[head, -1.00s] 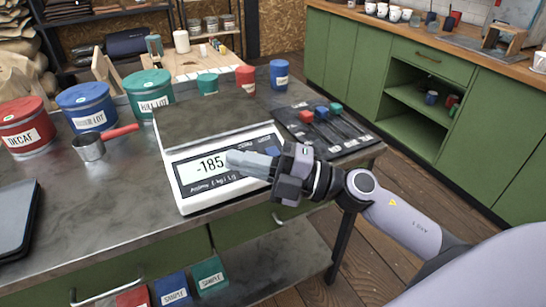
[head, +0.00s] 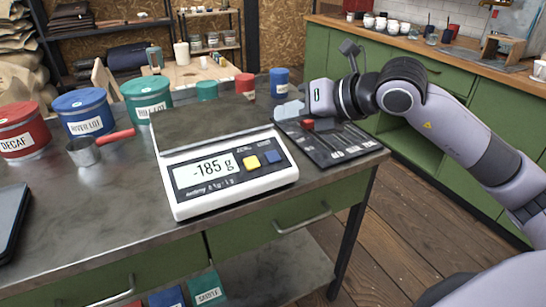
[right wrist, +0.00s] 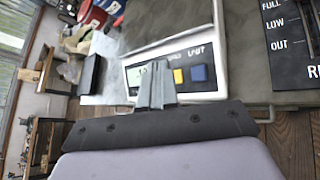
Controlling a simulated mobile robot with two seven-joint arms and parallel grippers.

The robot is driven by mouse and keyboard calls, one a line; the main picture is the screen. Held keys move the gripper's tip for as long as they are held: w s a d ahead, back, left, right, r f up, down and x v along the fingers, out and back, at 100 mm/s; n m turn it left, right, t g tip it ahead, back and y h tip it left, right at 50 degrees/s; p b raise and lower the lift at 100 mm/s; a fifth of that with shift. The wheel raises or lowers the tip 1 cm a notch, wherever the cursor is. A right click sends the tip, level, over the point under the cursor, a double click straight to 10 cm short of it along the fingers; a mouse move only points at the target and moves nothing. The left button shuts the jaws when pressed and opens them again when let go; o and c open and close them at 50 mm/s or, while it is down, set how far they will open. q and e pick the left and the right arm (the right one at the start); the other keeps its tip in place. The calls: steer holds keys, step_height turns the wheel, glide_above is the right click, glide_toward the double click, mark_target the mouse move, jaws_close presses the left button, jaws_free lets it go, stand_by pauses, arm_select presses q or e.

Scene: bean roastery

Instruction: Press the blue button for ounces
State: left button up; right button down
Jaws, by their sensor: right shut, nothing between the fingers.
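A white scale (head: 235,195) stands on the metal bench, with a grey plate (head: 205,128) on top. Its display (head: 208,170) reads -185 g. The blue button (head: 272,156) is at the right of its panel, beside a yellow button (head: 251,163). My right gripper (head: 285,111) is shut and empty, beyond the blue button, near the black board's far left corner. In the right wrist view the shut fingers (right wrist: 156,86) overlap the display, left of the blue button (right wrist: 199,73) and yellow button (right wrist: 178,76). My left gripper is out of view.
A black board (head: 335,148) with coloured-topped pieces lies right of the scale, partly behind my right gripper. Red, blue and green tins (head: 148,97) and a red-handled scoop (head: 85,151) stand to the left. The bench front before the scale is clear.

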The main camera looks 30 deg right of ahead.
steer(key=shift+f, duration=0.1)
steer(key=b, duration=0.3)
glide_above(273, 157)
steer(key=s, duration=0.3)
steer(key=f, duration=0.6)
steer(key=shift+w+d+f, duration=0.25)
steer(key=shift+d+f, duration=0.15)
steer(key=shift+w+f+b, duration=0.1)
steer(key=shift+f+b, duration=0.2)
steer(key=shift+b, duration=0.2)
arm_select(q)
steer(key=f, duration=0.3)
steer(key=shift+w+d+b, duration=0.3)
steer(key=shift+b, duration=0.05)
arm_select(e)
steer(key=shift+w+f, duration=0.2)
steer(key=shift+f, duration=0.2)
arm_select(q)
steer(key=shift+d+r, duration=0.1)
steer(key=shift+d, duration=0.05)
